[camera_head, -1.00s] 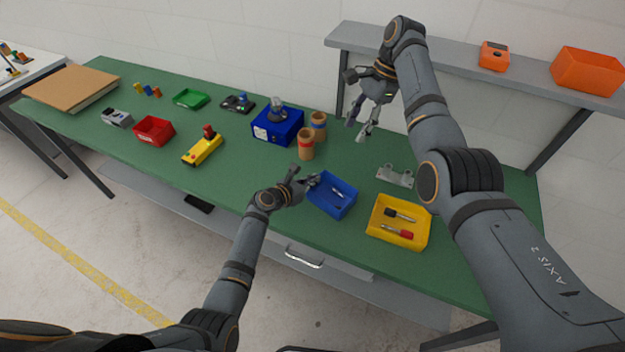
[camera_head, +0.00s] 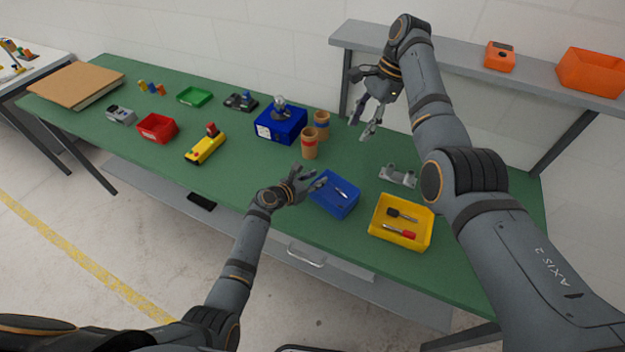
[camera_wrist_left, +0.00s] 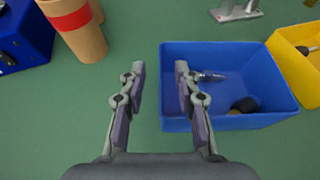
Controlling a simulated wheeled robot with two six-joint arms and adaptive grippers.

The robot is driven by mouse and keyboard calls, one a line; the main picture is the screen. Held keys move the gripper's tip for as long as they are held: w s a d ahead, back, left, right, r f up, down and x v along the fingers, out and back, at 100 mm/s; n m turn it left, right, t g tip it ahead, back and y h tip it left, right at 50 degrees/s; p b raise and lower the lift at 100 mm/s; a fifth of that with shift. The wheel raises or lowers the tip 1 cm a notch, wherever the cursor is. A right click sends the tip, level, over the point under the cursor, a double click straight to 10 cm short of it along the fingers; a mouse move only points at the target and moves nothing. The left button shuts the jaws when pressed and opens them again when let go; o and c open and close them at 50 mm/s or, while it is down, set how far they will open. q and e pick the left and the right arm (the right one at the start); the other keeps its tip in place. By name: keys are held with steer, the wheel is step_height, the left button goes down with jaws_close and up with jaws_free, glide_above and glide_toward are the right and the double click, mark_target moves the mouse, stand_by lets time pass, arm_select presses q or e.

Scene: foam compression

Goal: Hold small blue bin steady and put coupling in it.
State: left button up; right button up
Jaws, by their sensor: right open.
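The small blue bin (camera_head: 332,208) stands near the front edge of the green table, and it also shows in the left wrist view (camera_wrist_left: 272,72). Inside it lie a small metal-tipped piece (camera_wrist_left: 210,76) and a dark cylindrical piece (camera_wrist_left: 244,105); I cannot tell whether either is the coupling. My left gripper (camera_head: 313,177) is open and empty at the bin's left side. In the left wrist view its fingers (camera_wrist_left: 160,72) appear on either side of the bin's left wall, apart from it. My right gripper (camera_head: 367,124) is open and empty, raised above the back of the table.
A yellow bin (camera_head: 378,232) with screwdriver-like tools stands to the right. A grey metal bracket (camera_head: 398,176) lies behind it. Two brown cylinders (camera_head: 310,148) and a blue box (camera_head: 275,132) stand behind the left gripper.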

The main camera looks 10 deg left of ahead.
arm_select(q)
steer(key=v, duration=1.2)
steer(key=shift+r, duration=0.1)
